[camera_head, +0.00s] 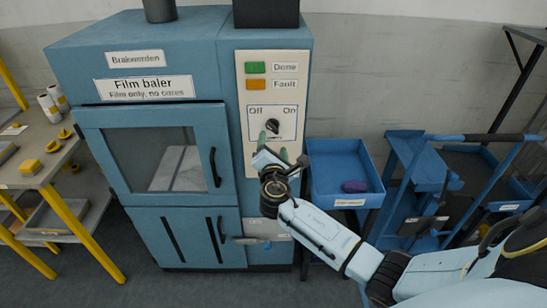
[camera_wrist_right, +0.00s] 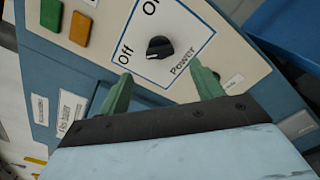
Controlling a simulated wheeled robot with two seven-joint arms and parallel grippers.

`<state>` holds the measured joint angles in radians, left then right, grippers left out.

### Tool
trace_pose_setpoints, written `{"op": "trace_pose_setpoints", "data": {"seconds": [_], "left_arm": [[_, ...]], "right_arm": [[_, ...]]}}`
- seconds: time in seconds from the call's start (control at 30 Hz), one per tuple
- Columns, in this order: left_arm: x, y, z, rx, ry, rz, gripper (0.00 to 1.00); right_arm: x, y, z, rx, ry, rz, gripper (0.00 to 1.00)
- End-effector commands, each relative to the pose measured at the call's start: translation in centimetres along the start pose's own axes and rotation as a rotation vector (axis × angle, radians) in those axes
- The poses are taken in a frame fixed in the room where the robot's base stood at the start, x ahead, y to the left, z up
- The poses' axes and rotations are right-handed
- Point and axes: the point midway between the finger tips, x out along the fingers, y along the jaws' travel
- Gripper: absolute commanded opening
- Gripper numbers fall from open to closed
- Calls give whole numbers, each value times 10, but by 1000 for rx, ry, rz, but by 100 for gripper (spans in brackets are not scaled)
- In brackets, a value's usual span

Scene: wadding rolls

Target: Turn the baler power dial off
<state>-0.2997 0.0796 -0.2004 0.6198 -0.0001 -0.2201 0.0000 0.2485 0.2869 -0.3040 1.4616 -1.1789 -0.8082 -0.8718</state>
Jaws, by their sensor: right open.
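The blue film baler (camera_head: 150,55) stands at the left and centre of the head view. Its pale control panel (camera_head: 258,88) carries the black power dial (camera_head: 272,125), with Off printed to its upper left and On to its upper right. The wrist view shows the dial (camera_wrist_right: 160,47) whole, inside a square outline. I cannot surely tell which label its pointer faces. My right gripper (camera_head: 276,157) is open in front of the panel, just below the dial. In the wrist view its green fingers (camera_wrist_right: 163,88) are spread and empty, short of the dial. My left gripper is not in view.
Green Done (camera_head: 255,67) and orange Fault (camera_head: 255,83) lights sit above the dial. A blue bin (camera_head: 328,172) holding a purple item stands right of the baler, beside a blue cart (camera_head: 420,165).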

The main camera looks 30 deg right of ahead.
Motion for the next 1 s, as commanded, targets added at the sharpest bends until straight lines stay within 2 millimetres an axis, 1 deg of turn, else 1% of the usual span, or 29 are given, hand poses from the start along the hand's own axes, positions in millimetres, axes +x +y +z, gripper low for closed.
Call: {"op": "trace_pose_setpoints", "data": {"seconds": [0.03, 0.1, 0.2, 0.33, 0.5, 0.93, 1.0], "left_arm": [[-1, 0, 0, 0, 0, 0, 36], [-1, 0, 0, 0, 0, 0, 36], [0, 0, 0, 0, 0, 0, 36], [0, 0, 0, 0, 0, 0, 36], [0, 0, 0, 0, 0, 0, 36], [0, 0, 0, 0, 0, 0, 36], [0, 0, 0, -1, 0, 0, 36]], "right_arm": [[-12, -1, 0, 1, 2, -1, 65], [-25, 0, -1, 0, 2, 0, 65], [-40, 0, -1, 0, 1, 0, 65], [-53, 0, -1, -1, 1, -1, 65], [-58, 0, 0, 0, -1, -1, 65], [-58, 0, 0, -1, 0, 0, 65], [-58, -3, -3, 2, 6, -5, 65]]}}
